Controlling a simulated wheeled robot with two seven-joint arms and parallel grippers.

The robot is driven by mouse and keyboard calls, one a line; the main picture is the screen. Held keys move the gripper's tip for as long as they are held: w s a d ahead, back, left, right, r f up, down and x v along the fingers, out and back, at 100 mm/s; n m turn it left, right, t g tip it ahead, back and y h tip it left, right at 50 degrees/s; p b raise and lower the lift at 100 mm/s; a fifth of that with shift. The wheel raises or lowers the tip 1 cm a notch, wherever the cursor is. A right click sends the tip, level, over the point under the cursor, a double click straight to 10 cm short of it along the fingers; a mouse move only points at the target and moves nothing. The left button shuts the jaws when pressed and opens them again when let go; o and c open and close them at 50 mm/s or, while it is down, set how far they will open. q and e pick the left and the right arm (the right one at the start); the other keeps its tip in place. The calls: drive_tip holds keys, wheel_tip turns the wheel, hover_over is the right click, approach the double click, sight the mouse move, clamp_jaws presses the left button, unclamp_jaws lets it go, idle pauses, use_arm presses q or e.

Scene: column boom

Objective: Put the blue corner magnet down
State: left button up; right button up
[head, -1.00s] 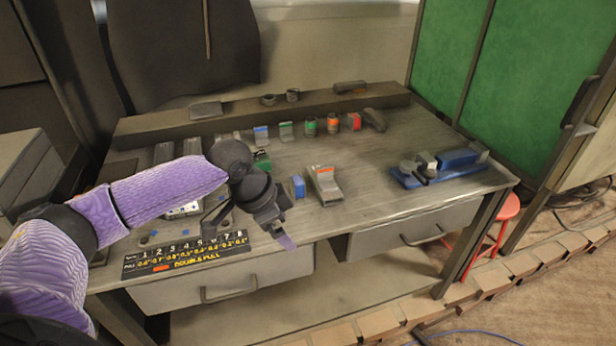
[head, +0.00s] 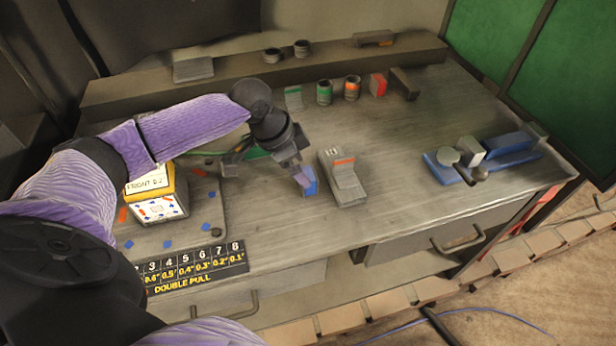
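The blue block (head: 311,186), which looks like the blue corner magnet, stands on the grey workbench (head: 400,130) just left of a grey angled holder (head: 342,177). My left gripper (head: 268,170) reaches in from the left, pointing down. Its two fingers look spread apart, with nothing seen between them. The right-hand finger overlaps the blue block's left side in the head view and hides part of it; whether they touch I cannot tell. My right gripper is not in view.
A yellow-and-white box (head: 157,194) stands left, partly behind my arm. A black number strip (head: 197,267) lies along the front edge. Several small items line the back, including a red block (head: 377,85). A blue tray (head: 445,168) sits at right. The bench centre-right is clear.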

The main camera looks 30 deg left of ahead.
sight(308, 173)
use_arm(q)
drive_tip(key=b+x, duration=0.2)
drive_tip(key=x, duration=0.3)
drive_tip(key=shift+w+f, duration=0.2)
drive_tip(key=shift+w, duration=0.1)
drive_tip(key=shift+r, duration=0.1)
drive_tip(key=shift+a, duration=0.1)
clamp_jaws()
